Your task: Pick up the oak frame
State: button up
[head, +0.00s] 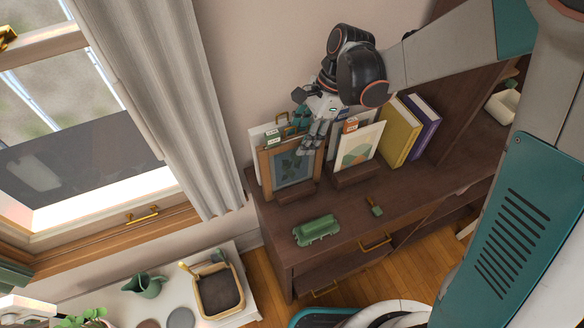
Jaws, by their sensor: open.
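The oak frame (291,170) stands upright, leaning slightly, in a dark wooden stand on the brown cabinet (345,222). It has a light wood border around a blue-grey picture with dark leaves. My gripper (312,145) is open at the frame's upper right corner, its fingers pointing down. The fingers cover part of that corner. I cannot tell whether they touch the frame or straddle its edge.
A white frame (360,147) stands close on the right, beside yellow (402,132) and purple (424,125) books. Other upright items crowd behind the oak frame. A green object (317,230) lies in front. The grey curtain (175,100) hangs left.

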aim_at(295, 151)
jog(key=b+x, duration=0.1)
jog(key=x, duration=0.4)
jog(key=shift+a+f, duration=0.1)
jog(key=shift+f, duration=0.15)
jog(key=shift+r, duration=0.1)
grip_shut()
